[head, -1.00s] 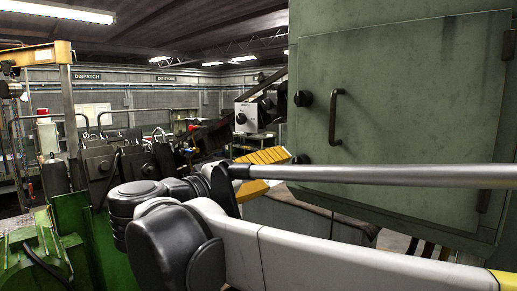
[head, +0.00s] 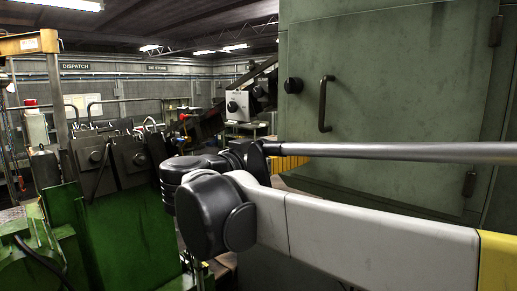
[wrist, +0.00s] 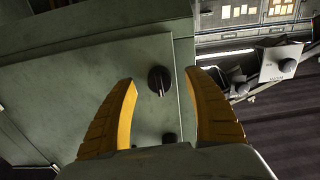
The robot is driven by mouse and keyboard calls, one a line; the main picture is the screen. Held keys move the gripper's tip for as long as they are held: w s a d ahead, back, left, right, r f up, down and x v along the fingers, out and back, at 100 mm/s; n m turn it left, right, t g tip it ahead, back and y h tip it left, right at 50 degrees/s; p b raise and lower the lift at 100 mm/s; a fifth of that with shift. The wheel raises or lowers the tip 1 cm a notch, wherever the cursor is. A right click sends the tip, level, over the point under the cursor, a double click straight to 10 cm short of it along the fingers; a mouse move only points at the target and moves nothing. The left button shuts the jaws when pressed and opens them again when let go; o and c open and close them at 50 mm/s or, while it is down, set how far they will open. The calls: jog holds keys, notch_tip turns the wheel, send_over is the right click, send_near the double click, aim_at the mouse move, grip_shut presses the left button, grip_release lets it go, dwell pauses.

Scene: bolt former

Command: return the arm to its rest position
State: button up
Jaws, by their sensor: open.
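My gripper (wrist: 161,110) shows in the wrist view with its two yellow-and-dark fingers spread apart and nothing between them. Beyond the fingers is a green cabinet face with a black knob (wrist: 159,80); how far the fingertips are from it I cannot tell. In the head view my white and black arm reaches across the lower right, with its dark joint at the middle. A small yellow piece beside the rod, at the cabinet's lower left edge, may be part of my gripper; the rest of the gripper is hidden there.
The large green cabinet (head: 390,70) with a dark handle (head: 325,104) stands close behind my arm. Green machinery (head: 133,225) with dark blocks stands at the left. A white control box (head: 240,105) is beyond the arm. Open floor shows little.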

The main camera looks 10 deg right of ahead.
jog(key=shift+s, duration=0.1)
jog(key=c, duration=1.1)
grip_shut()
jog(key=shift+s+a, duration=0.1)
jog(key=shift+a, duration=0.1)
jog(key=shift+d, duration=0.1)
